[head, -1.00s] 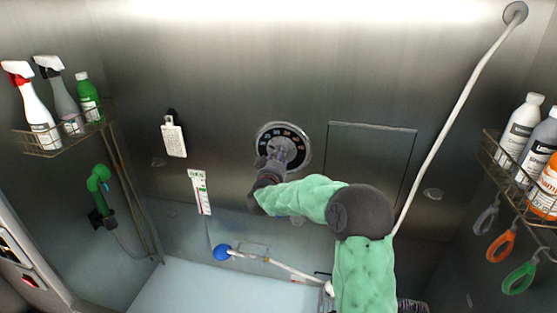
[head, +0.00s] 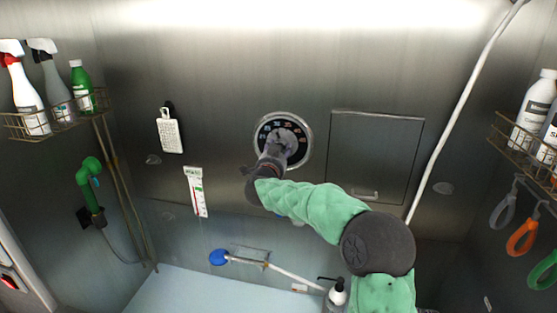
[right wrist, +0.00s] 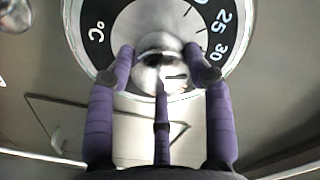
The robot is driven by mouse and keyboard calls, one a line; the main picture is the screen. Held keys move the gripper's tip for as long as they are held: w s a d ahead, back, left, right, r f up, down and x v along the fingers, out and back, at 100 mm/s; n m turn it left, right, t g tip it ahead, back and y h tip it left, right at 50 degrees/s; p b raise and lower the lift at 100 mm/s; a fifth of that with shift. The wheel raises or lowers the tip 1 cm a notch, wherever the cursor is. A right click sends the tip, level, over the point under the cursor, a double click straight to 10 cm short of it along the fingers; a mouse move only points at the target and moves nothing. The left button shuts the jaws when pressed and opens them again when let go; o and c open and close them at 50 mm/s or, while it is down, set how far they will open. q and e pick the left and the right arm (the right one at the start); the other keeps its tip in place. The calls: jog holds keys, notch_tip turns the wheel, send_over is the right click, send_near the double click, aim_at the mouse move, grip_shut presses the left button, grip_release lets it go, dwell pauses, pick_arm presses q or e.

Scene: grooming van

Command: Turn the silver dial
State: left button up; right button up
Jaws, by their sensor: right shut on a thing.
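The silver dial (head: 283,139) is set in the back metal wall, a round plate with a black numbered ring and a bright rim. In the right wrist view its shiny centre knob (right wrist: 161,66) sits between my fingertips, with the ring (right wrist: 215,22) marked °C, 25 and 30 behind it. My right gripper (head: 279,152) reaches up to the dial from below. In the right wrist view its purple fingers (right wrist: 160,75) are shut on the knob, one at each side. In the head view the gripper hides the lower middle of the dial. My left gripper is not in view.
A flat wall panel (head: 375,158) is right of the dial. A white hanging tag (head: 169,132) and a thermometer strip (head: 195,192) are left of it.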

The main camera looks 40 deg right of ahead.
jog(key=shift+s+d+r+m+b, duration=0.1)
jog(key=shift+r+m+b, duration=0.1)
jog(key=shift+m+b, duration=1.5)
jog(key=shift+s+d+r+m+b, duration=0.15)
jog(key=shift+m+b, duration=1.05)
jog(key=shift+m, duration=0.9)
jog(key=o, duration=1.1)
jog(key=shift+w, duration=0.1)
jog(key=shift+o, duration=0.2)
jog(key=shift+f, duration=0.15)
